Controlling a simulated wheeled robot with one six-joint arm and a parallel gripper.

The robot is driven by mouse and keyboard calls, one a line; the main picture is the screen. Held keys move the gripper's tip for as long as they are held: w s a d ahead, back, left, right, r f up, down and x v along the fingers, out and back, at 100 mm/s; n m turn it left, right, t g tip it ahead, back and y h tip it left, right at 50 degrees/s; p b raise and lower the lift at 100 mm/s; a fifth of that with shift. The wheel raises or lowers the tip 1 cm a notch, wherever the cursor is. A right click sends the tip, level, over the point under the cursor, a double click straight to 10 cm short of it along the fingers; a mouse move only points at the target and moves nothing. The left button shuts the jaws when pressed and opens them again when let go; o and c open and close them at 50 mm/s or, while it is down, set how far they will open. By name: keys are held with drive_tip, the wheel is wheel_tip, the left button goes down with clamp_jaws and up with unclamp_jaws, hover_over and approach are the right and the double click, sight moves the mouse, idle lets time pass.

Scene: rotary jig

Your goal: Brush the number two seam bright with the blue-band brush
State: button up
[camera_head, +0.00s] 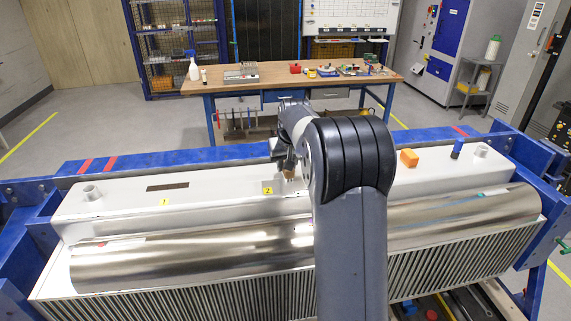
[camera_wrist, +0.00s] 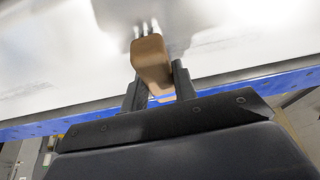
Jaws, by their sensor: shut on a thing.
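My gripper (camera_wrist: 157,82) is shut on a brown wooden-handled brush (camera_wrist: 151,60) in the wrist view, with pale bristle tufts at its far end close to a shiny pale surface. A blue strip shows near the handle's end; I cannot tell whether it is the brush's band or the rail behind. In the head view the brush's brown part (camera_head: 290,173) shows just beside my arm, low over the white tank (camera_head: 120,204). A yellow number two tag (camera_head: 267,190) is on the tank just left of it. My arm hides part of the tank; whether the bristles touch is unclear.
A yellow number one tag (camera_head: 164,202) is farther left. An orange block (camera_head: 409,158) and a dark blue-topped cylinder (camera_head: 456,149) stand on the tank at right, near a raised pipe stub (camera_head: 481,151). A shiny metal cylinder (camera_head: 200,255) lies in front. A blue frame (camera_head: 140,160) surrounds the jig.

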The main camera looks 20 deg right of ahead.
drive_tip(key=shift+r+p, duration=0.3)
drive_tip(key=shift+r, duration=2.6)
drive_tip(key=shift+r, duration=0.1)
drive_tip(key=shift+r, duration=1.4)
